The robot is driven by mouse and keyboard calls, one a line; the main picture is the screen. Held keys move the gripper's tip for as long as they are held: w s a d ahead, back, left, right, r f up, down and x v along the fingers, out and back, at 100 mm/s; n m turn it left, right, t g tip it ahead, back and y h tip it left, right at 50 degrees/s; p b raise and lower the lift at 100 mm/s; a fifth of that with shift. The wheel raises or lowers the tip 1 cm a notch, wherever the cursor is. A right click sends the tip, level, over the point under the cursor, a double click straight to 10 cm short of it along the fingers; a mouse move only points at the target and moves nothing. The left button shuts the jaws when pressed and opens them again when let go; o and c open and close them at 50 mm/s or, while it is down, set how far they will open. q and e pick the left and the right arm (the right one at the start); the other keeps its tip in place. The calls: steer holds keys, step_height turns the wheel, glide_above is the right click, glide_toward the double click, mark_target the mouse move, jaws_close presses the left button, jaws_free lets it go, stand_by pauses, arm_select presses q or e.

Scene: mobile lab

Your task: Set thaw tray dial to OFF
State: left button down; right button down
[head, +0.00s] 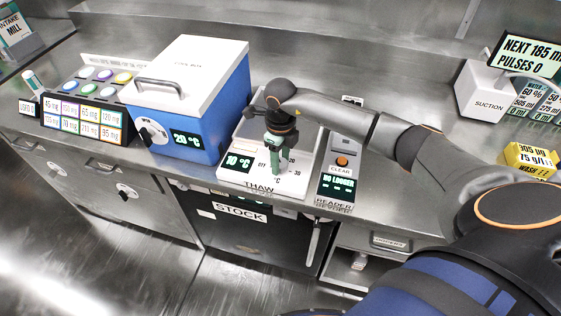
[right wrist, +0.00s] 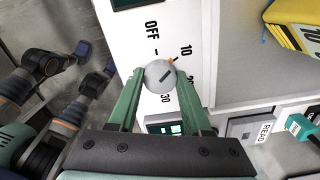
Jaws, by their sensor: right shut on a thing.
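The thaw tray (head: 291,185) is a white panel on the counter, labelled THAW, with a green-lit display (head: 239,162) reading 10 °C. Its dial (right wrist: 160,76) is a round grey knob with an orange pointer, beside printed marks OFF, 10, 20 and 30. In the right wrist view the orange pointer is at the 10 mark. My right gripper (head: 275,160) points down over the tray. Its green fingers (right wrist: 160,92) are shut on the dial, one on each side. In the head view the gripper hides the dial. My left gripper is not in view.
A blue cool box (head: 205,110) with a white lid stands left of the tray. A reader (head: 338,180) with an orange button sits close on its right. A suction unit (head: 485,92) and a yellow block (head: 528,158) are farther right. The counter's front edge runs below.

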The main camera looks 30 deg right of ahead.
steer(key=n+b, duration=0.3)
steer(key=n, duration=0.2)
steer(key=shift+w, duration=0.1)
steer(key=shift+n+b, duration=1.3)
steer(key=shift+n, duration=1.1)
steer(key=shift+r, duration=0.1)
steer(key=shift+c, duration=1.7)
jaws_free()
step_height(320, 180, up, 12)
steer(key=shift+r, duration=0.25)
